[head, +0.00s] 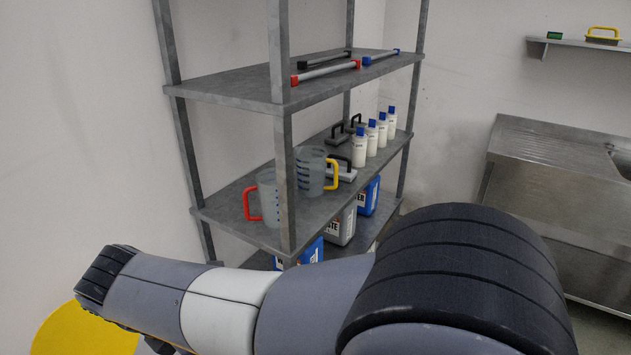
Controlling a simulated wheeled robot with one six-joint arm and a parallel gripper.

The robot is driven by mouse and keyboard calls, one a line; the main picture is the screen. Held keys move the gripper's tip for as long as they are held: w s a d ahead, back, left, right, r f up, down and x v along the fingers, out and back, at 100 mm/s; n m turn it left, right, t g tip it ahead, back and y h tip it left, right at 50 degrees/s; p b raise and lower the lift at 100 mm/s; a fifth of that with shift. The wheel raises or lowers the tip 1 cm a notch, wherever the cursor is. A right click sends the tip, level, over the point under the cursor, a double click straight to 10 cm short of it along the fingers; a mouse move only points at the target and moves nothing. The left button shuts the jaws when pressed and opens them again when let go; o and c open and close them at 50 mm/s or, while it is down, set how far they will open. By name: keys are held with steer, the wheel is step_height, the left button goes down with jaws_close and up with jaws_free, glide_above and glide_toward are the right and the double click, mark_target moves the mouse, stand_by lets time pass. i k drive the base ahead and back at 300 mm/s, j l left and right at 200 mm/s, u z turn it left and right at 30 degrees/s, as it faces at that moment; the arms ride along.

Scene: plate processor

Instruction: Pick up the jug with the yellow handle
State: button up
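The jug with the yellow handle (311,171) stands upright on the middle shelf in the head view. It is a translucent grey jug with dark markings, and its yellow handle faces right. The rack's front post stands just to its left in the picture. A similar jug with a red handle (268,190) stands nearer to me on its left, with its handle facing left and the post covering its right side. My arm crosses the bottom of the view, well apart from both jugs. My gripper is not in view.
The grey metal rack (228,212) holds white bottles (359,150) and black-handled tools behind the jugs. Squeegee-like bars lie on the upper shelf (230,88). Blue and white canisters (341,226) stand below. A steel sink counter (545,170) is at right.

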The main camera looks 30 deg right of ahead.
mark_target(310, 160)
steer(key=i+l, duration=0.1)
steer(key=l, duration=0.4)
steer(key=i+l+u, duration=0.15)
steer(key=l, duration=0.3)
steer(key=i+l, duration=0.1)
steer(key=l, duration=0.4)
steer(key=i+l+u, duration=0.15)
steer(key=l, duration=0.35)
steer(key=i+l, duration=0.55)
steer(key=u, duration=0.05)
